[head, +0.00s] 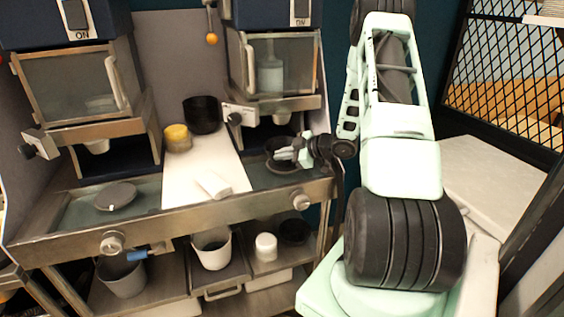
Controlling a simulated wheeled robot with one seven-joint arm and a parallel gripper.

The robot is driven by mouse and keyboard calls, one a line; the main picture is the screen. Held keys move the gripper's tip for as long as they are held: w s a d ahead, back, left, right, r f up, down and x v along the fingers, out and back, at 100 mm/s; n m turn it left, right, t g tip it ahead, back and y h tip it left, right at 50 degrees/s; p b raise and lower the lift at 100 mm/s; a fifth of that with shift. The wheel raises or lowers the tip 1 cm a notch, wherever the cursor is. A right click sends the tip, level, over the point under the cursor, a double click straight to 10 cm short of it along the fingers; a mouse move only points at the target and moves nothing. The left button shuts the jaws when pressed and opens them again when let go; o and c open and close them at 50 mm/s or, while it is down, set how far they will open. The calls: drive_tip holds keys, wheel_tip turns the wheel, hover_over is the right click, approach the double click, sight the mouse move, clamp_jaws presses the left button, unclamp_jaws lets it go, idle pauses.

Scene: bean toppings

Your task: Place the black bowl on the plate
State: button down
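A deep black bowl (202,114) stands upright at the back of the white board, behind a yellow-topped container. A flat dark grey round piece (115,196), plate-like with a small raised part, lies on the left side of the counter. My gripper (290,152) is low over the right side of the counter, to the right of and nearer than the black bowl, apart from it. A dark round dish (278,166) lies at my gripper's fingers; whether it is a bowl or a plate, and whether the fingers touch it, I cannot tell. The finger gap is too small to make out.
Dispensers (80,85) overhang both counter sides. The lower shelf holds a white cup (212,248), a white jar (266,247) and another black bowl (294,231).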

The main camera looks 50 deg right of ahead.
drive_tip(key=shift+w+d+f, duration=0.1)
drive_tip(key=shift+w+f, duration=0.05)
drive_tip(key=shift+f, duration=0.2)
drive_tip(key=shift+r, duration=0.1)
drive_tip(key=c, duration=1.6)
unclamp_jaws()
